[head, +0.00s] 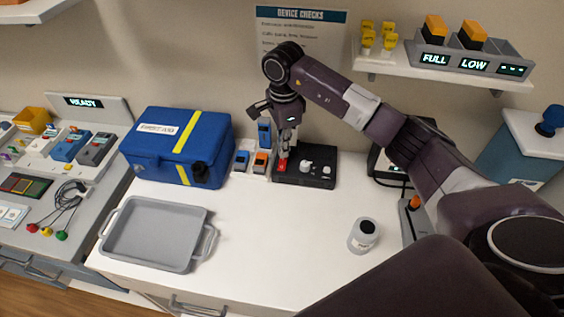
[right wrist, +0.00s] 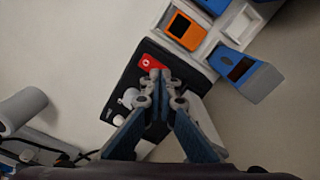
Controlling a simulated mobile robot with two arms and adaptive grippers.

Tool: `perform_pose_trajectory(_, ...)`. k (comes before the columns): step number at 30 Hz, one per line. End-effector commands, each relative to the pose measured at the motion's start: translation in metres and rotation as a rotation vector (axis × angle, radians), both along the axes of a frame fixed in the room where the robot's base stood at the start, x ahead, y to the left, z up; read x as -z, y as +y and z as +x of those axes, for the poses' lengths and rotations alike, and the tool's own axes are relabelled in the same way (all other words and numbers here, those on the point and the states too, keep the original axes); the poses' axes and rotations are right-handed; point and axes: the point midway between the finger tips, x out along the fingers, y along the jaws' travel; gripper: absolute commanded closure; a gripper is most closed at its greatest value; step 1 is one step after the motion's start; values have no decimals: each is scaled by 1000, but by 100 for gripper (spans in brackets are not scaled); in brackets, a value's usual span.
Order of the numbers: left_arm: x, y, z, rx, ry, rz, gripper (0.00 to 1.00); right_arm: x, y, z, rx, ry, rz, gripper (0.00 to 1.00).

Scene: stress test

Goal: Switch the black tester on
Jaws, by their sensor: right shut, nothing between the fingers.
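The black tester (head: 303,181) lies on the white worktop against the back wall, with a red switch at its left end and white knobs on top. It also shows in the right wrist view (right wrist: 129,80). My right gripper (head: 284,155) is shut and empty, pointing down over the tester's left end. In the right wrist view its fingertips (right wrist: 160,76) are right beside the red switch (right wrist: 153,62). I cannot tell whether they touch it. The fingers hide part of the tester. My left gripper is not in view.
Left of the tester stand small orange (head: 261,160) and blue devices in white holders, then a blue case (head: 178,146). A grey tray (head: 150,233) is at front left. A small jar (head: 363,236) stands at right. The worktop's middle is clear.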

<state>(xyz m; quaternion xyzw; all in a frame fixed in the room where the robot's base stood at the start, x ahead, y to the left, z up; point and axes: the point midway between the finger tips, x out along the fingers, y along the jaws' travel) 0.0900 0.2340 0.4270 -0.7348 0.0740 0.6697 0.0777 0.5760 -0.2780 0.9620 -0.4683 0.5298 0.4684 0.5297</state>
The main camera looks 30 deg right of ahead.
Motion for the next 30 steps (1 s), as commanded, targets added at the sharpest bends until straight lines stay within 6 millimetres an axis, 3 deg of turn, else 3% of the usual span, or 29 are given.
perform_pose_trajectory(30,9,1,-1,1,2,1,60,11,0,0,1,0,0,100)
